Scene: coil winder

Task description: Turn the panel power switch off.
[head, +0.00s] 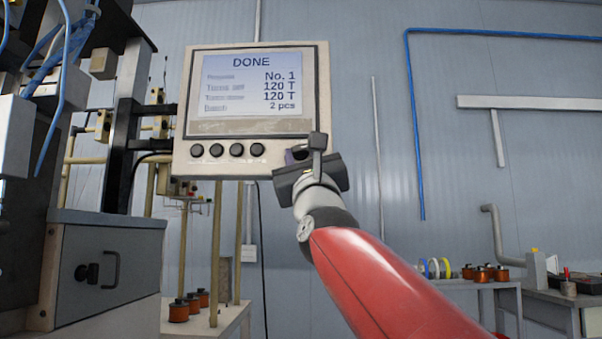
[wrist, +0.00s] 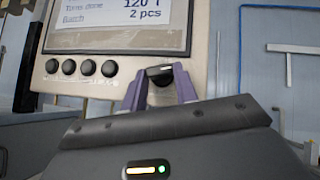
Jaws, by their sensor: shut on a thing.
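The control panel (head: 252,163) has a pale housing, and its lit screen (head: 251,92) reads DONE, No. 1, 120 T, 120 T and 2 pcs. In the wrist view, the black power switch knob (wrist: 160,73) is at the panel's lower right, to the right of the round black buttons (wrist: 82,68). My gripper (head: 302,155) is at the panel's lower right corner. In the wrist view its purple fingers (wrist: 163,84) stand on both sides of the knob and are shut on it. In the head view my gripper hides the knob, and its exact setting is hard to read.
A grey cabinet (head: 105,262) with a handle and dark machine parts stand at the left. Copper coils (head: 190,304) sit on a low table below the panel. Benches with coils (head: 485,272) are at the right. The wall behind the panel is open.

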